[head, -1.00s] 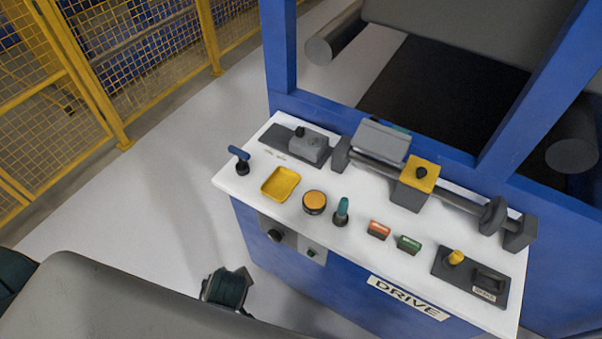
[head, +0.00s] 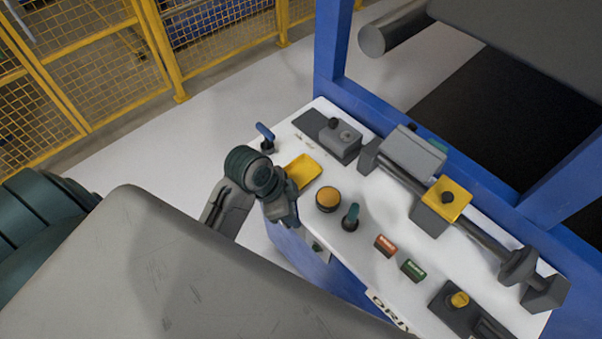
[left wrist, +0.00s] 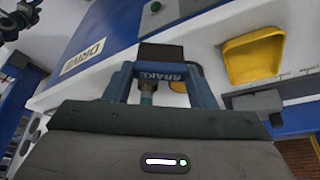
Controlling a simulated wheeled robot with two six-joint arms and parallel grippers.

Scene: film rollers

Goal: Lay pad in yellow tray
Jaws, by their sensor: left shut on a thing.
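My left gripper (head: 286,210) is beside the near left edge of the yellow tray (head: 304,170) and overlaps the tray's left side in the head view. A blue band lettered BRAKE shows between the fingers, just below the block. The yellow tray (left wrist: 252,58) is to the right of the pad and looks empty. The head view does not show the pad clearly. My right gripper is not in view.
A grey box (head: 340,140) and a roller shaft (head: 470,222) lie behind. Red and green buttons are further right.

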